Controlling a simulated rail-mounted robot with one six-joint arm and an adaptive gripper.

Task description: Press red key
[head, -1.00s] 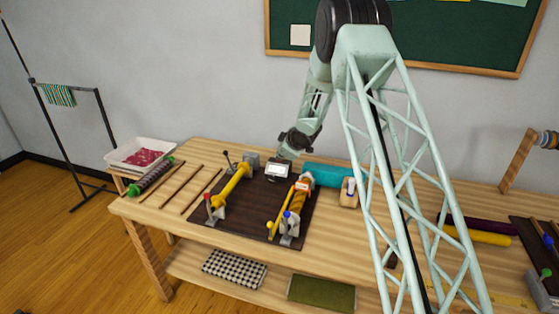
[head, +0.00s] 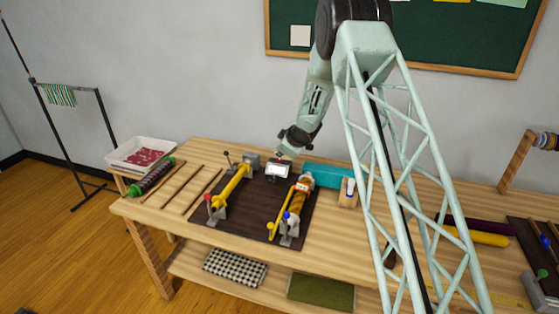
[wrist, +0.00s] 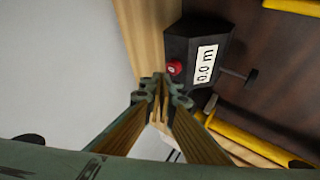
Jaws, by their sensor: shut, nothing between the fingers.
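The red key (wrist: 174,68) is a small round button with a pale mark, on the side of a black counter box (wrist: 192,40) in the wrist view. The box's white display (wrist: 207,63) reads 0.0 m. My gripper (wrist: 160,86) is shut and empty, its fingertips just below and left of the red key in the picture; I cannot tell whether they touch it. In the head view my gripper (head: 281,152) is just above and behind the counter box (head: 278,170). The red key cannot be made out there.
A dark board (head: 262,203) carries the box, a yellow roller (head: 232,184) and a second roller with clamps. Thin sticks (head: 184,180) and a white tray (head: 141,155) lie left.

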